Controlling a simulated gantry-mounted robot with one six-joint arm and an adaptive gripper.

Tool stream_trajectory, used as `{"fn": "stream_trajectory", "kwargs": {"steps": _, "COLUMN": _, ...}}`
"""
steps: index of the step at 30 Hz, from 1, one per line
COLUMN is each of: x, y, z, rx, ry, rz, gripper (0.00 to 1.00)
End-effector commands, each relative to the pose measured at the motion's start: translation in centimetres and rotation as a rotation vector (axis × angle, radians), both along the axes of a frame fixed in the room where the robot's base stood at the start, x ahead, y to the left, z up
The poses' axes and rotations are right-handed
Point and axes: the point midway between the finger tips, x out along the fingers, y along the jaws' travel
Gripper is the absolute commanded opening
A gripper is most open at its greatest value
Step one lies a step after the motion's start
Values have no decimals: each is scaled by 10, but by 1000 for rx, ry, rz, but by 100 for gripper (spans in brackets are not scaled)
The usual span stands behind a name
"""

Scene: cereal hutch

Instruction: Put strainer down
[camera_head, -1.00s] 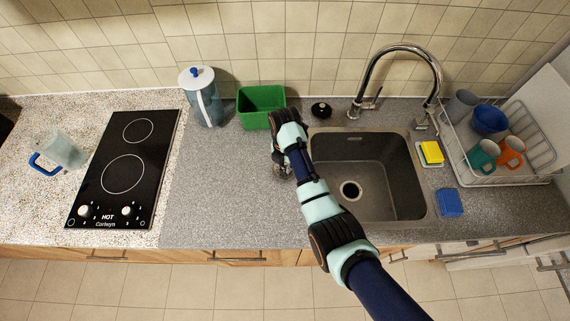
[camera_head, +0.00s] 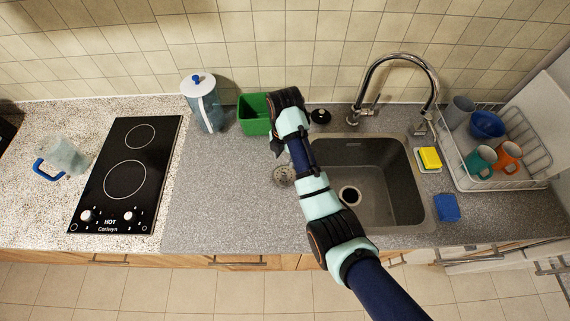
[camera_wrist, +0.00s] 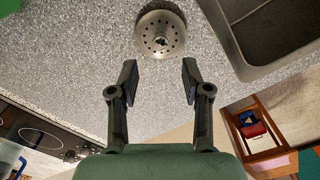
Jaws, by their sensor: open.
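The strainer (camera_head: 285,175) is a small round metal disc with holes. It lies on the grey counter just left of the sink (camera_head: 413,215). In the wrist view the strainer (camera_wrist: 160,34) lies flat, ahead of my fingertips and apart from them. My gripper (camera_wrist: 160,80) is open and empty, its two dark fingers spread apart. In the head view my gripper (camera_head: 276,146) is above the counter, on the far side of the strainer; its fingers are mostly hidden by the arm.
A green bin (camera_head: 253,115) and a blue pitcher (camera_head: 203,103) stand at the back. A black stopper (camera_head: 320,116) lies behind the sink, near the faucet (camera_head: 432,78). A dish rack (camera_head: 540,155) is on the right, a cooktop (camera_head: 150,178) on the left.

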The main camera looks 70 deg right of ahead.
Motion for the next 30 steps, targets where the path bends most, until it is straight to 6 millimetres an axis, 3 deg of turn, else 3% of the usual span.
{"fn": "stream_trajectory", "kwargs": {"steps": 3, "x": 0, "y": 0, "z": 26, "rx": 0, "ry": 1, "rz": 0, "gripper": 48}}
{"fn": "stream_trajectory", "kwargs": {"steps": 6, "x": 0, "y": 0, "z": 32, "rx": 1, "ry": 2, "rz": 0, "gripper": 48}}
{"fn": "stream_trajectory", "kwargs": {"steps": 23, "x": 5, "y": 4, "z": 31, "rx": -8, "ry": -8, "rz": -11, "gripper": 48}}
{"fn": "stream_trajectory", "kwargs": {"steps": 26, "x": 34, "y": 32, "z": 32, "rx": -64, "ry": -73, "rz": -100, "gripper": 48}}
{"fn": "stream_trajectory", "kwargs": {"steps": 29, "x": 85, "y": 96, "z": 43, "rx": -130, "ry": -250, "rz": -297, "gripper": 48}}
{"fn": "stream_trajectory", "kwargs": {"steps": 30, "x": 103, "y": 131, "z": 51, "rx": -129, "ry": -349, "rz": -396, "gripper": 48}}
